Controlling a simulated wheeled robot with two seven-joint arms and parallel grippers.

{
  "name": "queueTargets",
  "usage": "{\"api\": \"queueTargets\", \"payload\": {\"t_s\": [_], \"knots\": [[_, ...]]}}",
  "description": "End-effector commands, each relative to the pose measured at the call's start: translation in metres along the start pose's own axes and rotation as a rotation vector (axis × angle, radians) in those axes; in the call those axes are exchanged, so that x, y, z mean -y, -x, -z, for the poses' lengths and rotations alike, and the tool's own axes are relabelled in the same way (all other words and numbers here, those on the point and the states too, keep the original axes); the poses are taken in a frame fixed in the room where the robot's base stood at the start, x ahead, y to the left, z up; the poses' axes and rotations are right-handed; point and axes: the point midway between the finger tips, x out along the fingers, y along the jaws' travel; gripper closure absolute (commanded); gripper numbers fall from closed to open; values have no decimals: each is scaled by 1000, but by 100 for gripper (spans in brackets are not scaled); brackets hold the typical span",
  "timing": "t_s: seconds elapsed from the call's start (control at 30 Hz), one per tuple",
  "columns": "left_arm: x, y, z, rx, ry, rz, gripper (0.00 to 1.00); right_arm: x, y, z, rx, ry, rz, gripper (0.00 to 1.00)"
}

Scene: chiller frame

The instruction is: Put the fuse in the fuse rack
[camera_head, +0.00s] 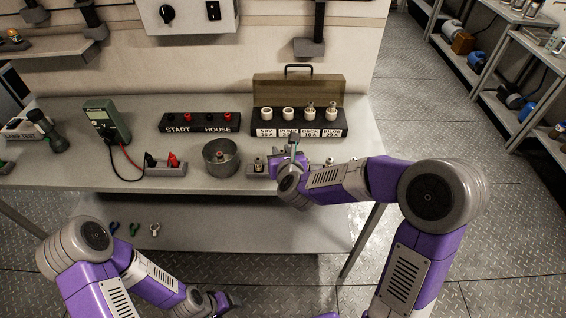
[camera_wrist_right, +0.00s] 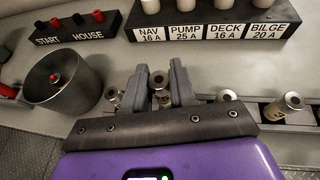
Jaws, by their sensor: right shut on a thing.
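The fuse rack (camera_head: 298,129) is a black box with a raised olive lid at the back right of the bench. It has a row of white holders above NAV, PUMP, DECK and BILGE labels; the label strip shows in the right wrist view (camera_wrist_right: 213,33). My right gripper (camera_head: 292,148) is in front of the rack, shut on a metal-capped fuse (camera_wrist_right: 159,79) between its fingers. Other fuses (camera_wrist_right: 293,99) stand beside it along a grey holder (camera_head: 256,172). My left gripper (camera_head: 226,301) is low, in front of the bench; its jaws are unclear.
A round metal pot (camera_head: 221,159) stands left of the grey holder. A green multimeter (camera_head: 106,121) with leads and a flashlight (camera_head: 46,130) are farther left. Bare bench lies between the grey holder and the rack.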

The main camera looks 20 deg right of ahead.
Motion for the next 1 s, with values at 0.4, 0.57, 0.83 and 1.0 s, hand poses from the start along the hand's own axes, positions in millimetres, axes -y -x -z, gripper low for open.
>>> {"api": "queueTargets", "payload": {"t_s": [0.4,0.57,0.83,1.0], "knots": [[4,-10,0,0,0,0,25,0,-12,29,-1,-1,0,100],[5,-14,1,0,0,0,25,0,-13,32,0,-1,0,100],[5,-14,1,0,0,0,25,0,-13,32,-1,-1,0,48],[5,-14,1,0,0,0,25,0,-13,32,-1,-1,0,48]]}}
